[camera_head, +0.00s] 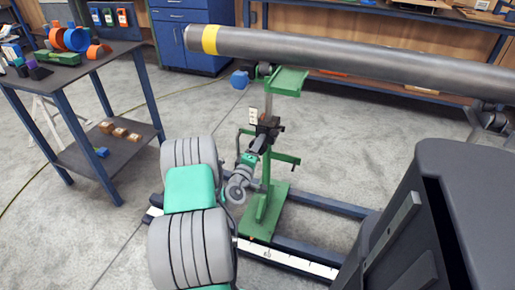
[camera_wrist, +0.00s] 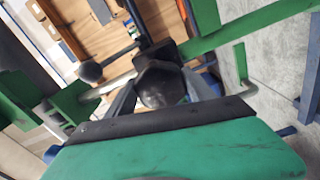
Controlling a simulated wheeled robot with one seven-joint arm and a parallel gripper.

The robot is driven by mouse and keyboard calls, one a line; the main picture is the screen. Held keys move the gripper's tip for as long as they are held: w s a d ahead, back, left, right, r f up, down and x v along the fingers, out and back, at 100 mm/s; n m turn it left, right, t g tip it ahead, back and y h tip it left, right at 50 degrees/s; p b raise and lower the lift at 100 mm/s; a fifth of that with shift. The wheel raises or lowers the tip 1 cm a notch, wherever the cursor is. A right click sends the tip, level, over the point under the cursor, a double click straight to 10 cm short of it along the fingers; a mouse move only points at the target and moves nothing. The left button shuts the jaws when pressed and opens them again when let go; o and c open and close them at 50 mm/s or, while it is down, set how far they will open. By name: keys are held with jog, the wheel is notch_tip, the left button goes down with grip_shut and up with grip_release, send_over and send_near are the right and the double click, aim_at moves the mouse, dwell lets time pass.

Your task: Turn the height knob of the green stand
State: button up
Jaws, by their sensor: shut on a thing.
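The green stand (camera_head: 266,207) stands upright on a dark rail frame, under the yellow-banded end of a grey pipe (camera_head: 350,62). My gripper (camera_head: 263,138) reaches its column below the top plate. In the wrist view the dark, rounded height knob (camera_wrist: 162,86) sits between the two fingers of my gripper (camera_wrist: 163,78), which are shut on it from both sides. The stand's green bars (camera_wrist: 248,24) run behind the knob. In the head view my gripper and wrist cover most of the knob.
A dark table (camera_head: 66,70) with coloured parts stands at the left, with small brown blocks (camera_head: 119,131) on its lower shelf. A blue cabinet (camera_head: 187,38) and a workbench are behind. Blue rails (camera_head: 330,207) run along the floor beside the stand. Grey floor lies open between the table and stand.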

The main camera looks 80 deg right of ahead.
jog(key=shift+d+r+n, duration=0.1)
jog(key=shift+r+n, duration=0.05)
jog(key=shift+n, duration=0.15)
jog(key=o, duration=1.4)
jog(key=shift+c, duration=0.2)
jog(key=shift+a, duration=0.2)
jog(key=a, duration=0.7)
jog(key=shift+w+a, duration=0.25)
jog(key=shift+w, duration=0.15)
